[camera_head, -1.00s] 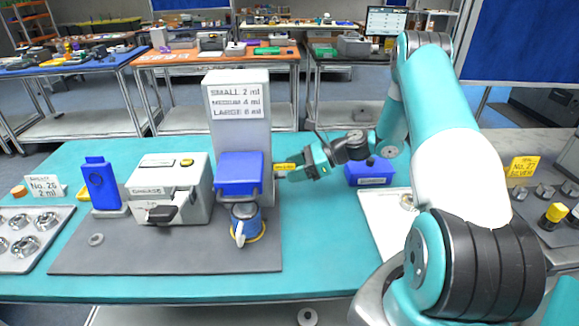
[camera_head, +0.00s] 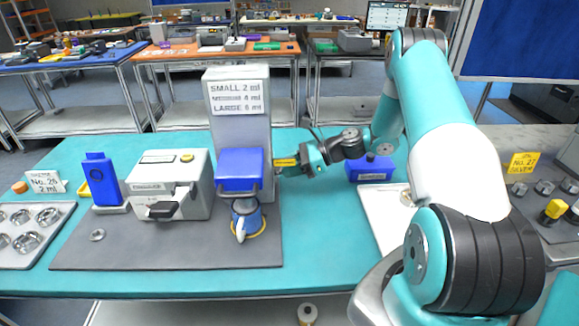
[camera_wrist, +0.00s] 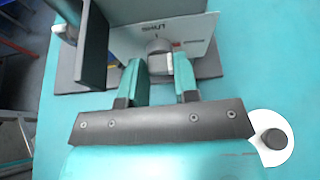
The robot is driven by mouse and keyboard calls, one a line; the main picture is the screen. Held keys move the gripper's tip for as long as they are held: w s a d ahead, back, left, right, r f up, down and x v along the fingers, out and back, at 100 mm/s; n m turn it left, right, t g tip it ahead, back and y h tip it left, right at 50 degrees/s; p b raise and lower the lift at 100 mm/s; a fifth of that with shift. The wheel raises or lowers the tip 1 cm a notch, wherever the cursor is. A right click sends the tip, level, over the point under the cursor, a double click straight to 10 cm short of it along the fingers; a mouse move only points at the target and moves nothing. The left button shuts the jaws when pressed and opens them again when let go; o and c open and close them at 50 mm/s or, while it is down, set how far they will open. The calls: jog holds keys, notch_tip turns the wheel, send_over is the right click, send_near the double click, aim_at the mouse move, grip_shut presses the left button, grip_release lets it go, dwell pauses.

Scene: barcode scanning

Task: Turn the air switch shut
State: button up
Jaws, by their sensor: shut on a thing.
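The grey dispenser (camera_head: 240,100) with a sign of small, medium and large doses stands on the dark mat in the head view. In the wrist view a small dark grey knob (camera_wrist: 158,46), seemingly the air switch, sits between my two fingertips (camera_wrist: 158,66). My gripper is shut on it. In the head view the knob is mostly hidden by the gripper. Its turn position cannot be read.
A grey machine (camera_head: 178,180) and a blue stand (camera_head: 100,182) are to the left. A blue box (camera_head: 371,172) stands close behind my gripper on the right. The teal table front is clear.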

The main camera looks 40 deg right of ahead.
jog(key=n+t+b, duration=0.1)
jog(key=n+b, duration=0.2)
jog(key=b, duration=0.1)
jog(key=f+n+t+h+b, duration=0.1)
jog(key=n+t+b, duration=0.1)
jog(key=b, duration=0.2)
jog(key=s+n+t+b, duration=0.1)
jog(key=n+t+b, duration=0.1)
jog(key=n+b, duration=0.1)
jog(key=shift+a+f+n+h+b, duration=0.25)
jog(key=shift+a+n+h+b, duration=0.05)
jog(key=shift+b, duration=0.15)
jog(key=b, duration=0.3)
jog(key=n+t+b, duration=0.1)
jog(key=b, duration=0.2)
jog(key=shift+f+n, duration=0.2)
jog(key=shift+n, duration=0.1)
jog(key=n+b, duration=0.1)
jog(key=b, duration=0.5)
jog(key=n+t+b, duration=0.1)
jog(key=b, duration=0.4)
jog(key=shift+a+f+b, duration=0.1)
jog(key=shift+f+b, duration=0.15)
jog(key=shift+b, duration=0.95)
jog(key=b, duration=0.4)
jog(key=shift+r+n, duration=0.15)
jog(key=shift+n, duration=0.25)
jog(key=shift+r+b, duration=0.3)
jog(key=shift+b, duration=0.85)
